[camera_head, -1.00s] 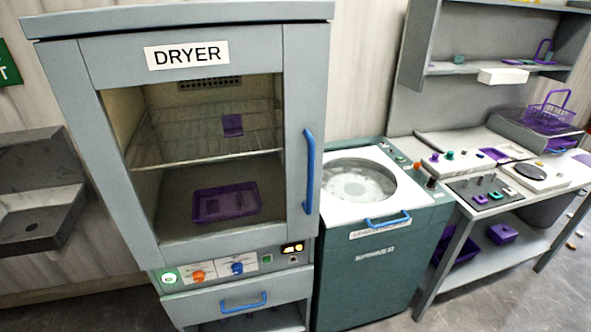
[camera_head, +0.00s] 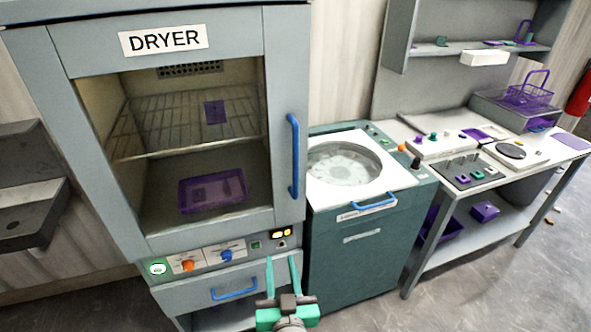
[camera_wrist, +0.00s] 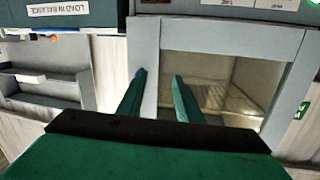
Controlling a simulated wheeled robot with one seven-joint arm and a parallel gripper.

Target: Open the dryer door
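The dryer (camera_head: 165,40) stands at the left in the head view, its glass-fronted door (camera_head: 254,190) shut. A vertical blue door handle (camera_head: 293,155) is on the door's right side. My gripper (camera_head: 281,260) is in front of the dryer's lower right, below the handle and apart from it in the picture. Its two green fingers are spread and empty. In the wrist view my gripper (camera_wrist: 159,77) shows open before the door frame (camera_wrist: 150,95). A small blue bit by the left fingertip may be the handle, mostly hidden.
A lower drawer with a blue handle (camera_head: 234,294) is behind my gripper. A teal spin machine (camera_head: 350,265) stands close to the dryer's right. A bench (camera_head: 480,237) with trays is farther right; a dark sink (camera_head: 30,205) is at the left. Purple trays (camera_head: 212,190) are inside the dryer.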

